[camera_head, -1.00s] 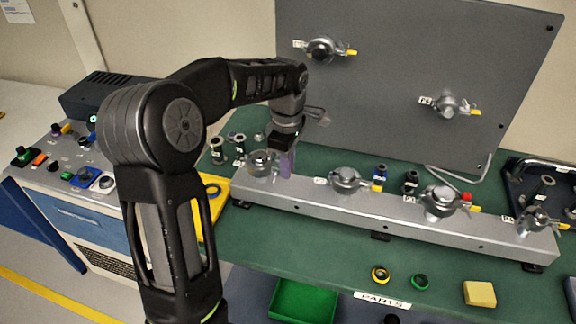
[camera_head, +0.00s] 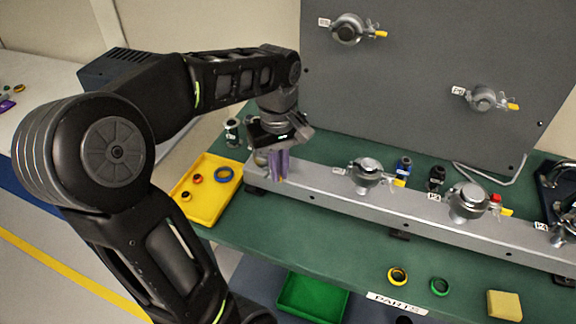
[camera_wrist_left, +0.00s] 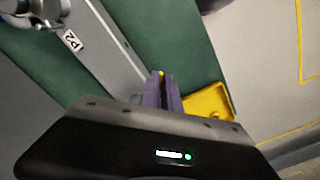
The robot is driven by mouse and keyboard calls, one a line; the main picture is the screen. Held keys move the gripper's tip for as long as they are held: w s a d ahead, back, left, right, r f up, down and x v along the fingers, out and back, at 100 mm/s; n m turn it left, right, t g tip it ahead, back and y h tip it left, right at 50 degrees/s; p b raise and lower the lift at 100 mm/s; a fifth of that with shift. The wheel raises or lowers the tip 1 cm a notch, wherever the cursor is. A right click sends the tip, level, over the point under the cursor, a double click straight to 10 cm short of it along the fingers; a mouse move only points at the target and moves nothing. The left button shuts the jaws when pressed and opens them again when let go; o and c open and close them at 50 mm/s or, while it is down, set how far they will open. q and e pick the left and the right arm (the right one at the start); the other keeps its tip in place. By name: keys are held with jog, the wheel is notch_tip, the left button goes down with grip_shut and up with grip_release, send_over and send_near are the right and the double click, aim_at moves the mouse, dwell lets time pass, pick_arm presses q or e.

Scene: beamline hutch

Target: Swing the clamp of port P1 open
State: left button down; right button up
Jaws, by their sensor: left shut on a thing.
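Port P1 with its clamp (camera_head: 260,158) is at the left end of the grey rail (camera_head: 320,187). It is mostly hidden behind my left gripper, so I cannot tell how far the clamp stands open. My left gripper (camera_head: 279,176) points down at this end with its purple fingers close together. In the left wrist view a small yellow tip, apparently the clamp's tab (camera_wrist_left: 161,73), shows between the fingertips (camera_wrist_left: 162,80), and the fingers are shut on it. My right gripper is not in view.
Port P2 (camera_head: 368,172) and port P3 (camera_head: 468,202) stand farther right on the rail. A grey panel (camera_head: 420,60) with two clamped ports rises behind. A yellow tray (camera_head: 205,205) with rings lies left of the rail. A green bin (camera_head: 312,297) is below.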

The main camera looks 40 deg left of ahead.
pick_arm(q)
jog(key=shift+s+a+m, duration=0.65)
jog(key=shift+s+m, duration=0.25)
jog(key=shift+m, duration=0.2)
jog(key=shift+s+a+m, duration=0.6)
jog(key=shift+s+m, duration=0.25)
jog(key=shift+m, duration=0.25)
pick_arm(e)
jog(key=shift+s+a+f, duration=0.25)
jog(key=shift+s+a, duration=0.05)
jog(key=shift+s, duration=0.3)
pick_arm(q)
jog(key=c, duration=1.6)
grip_release()
jog(key=shift+r, duration=0.15)
